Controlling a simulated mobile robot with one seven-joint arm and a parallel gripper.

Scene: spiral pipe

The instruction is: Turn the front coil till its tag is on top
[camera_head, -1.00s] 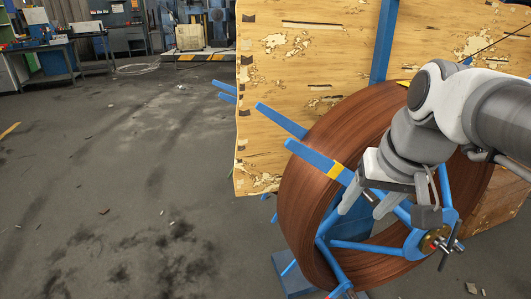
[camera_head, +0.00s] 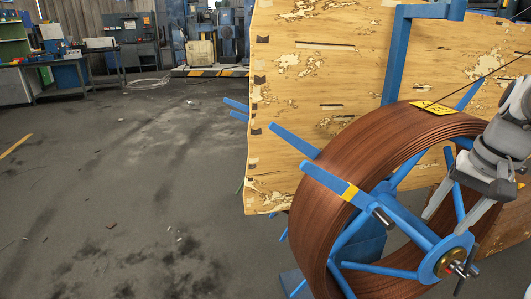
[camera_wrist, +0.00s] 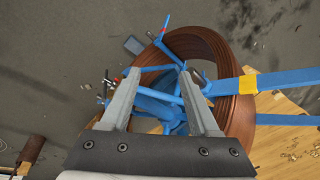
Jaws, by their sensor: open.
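The front coil (camera_head: 335,165) is a thick ring of brown pipe on a blue spoked reel. A yellow tag (camera_head: 435,107) lies on its upper rim in the head view. A blue arm with a yellow band (camera_head: 349,191) sticks out at the coil's left side, and the hub (camera_head: 453,263) faces the front. My gripper (camera_head: 445,222) is open and empty in front of the coil's right part, pointing down above the hub. In the wrist view, my open fingers (camera_wrist: 158,75) frame blue spokes, and the coil (camera_wrist: 235,115) shows behind them; contact cannot be told.
A worn plywood panel (camera_head: 310,110) stands behind the coil, beside a blue upright post (camera_head: 396,60). Blue bars (camera_head: 294,140) stick out left of the coil. The concrete floor (camera_head: 120,190) at left is open, with small debris. Workbenches (camera_head: 65,75) stand far back.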

